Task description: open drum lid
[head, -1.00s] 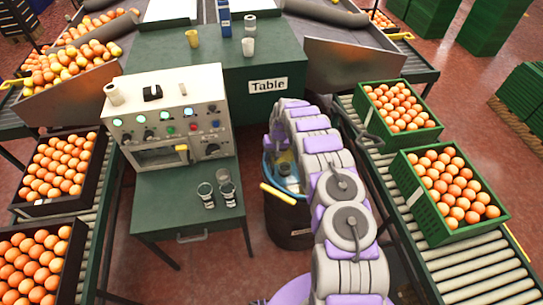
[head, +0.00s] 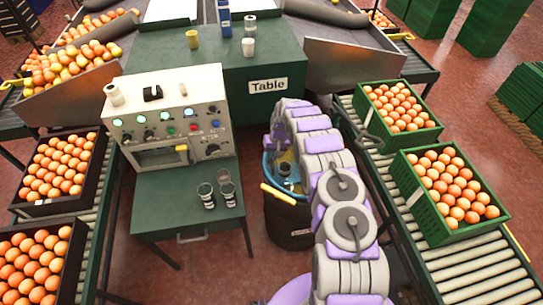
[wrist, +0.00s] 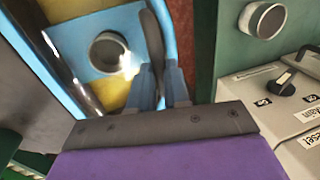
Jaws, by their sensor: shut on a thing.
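The dark drum (head: 290,228) stands on the floor between the green table and the right conveyor. Its round top has a blue rim (head: 266,165), and a yellow bar (head: 278,194) lies across its front edge. My arm hides much of the top. In the wrist view, my gripper (wrist: 160,85) is shut on a dark bar-like handle (wrist: 152,35) beside the blue rim (wrist: 170,35). A yellow and blue surface with a grey round fitting (wrist: 108,50) lies just left of the fingers. I cannot tell whether the lid is raised.
The green table (head: 270,60) and the cream control box (head: 165,100) stand to the left and behind. Glasses (head: 206,194) stand on the lower bench. Crates of oranges (head: 440,235) sit on the right conveyor. Red floor in front of the bench is clear.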

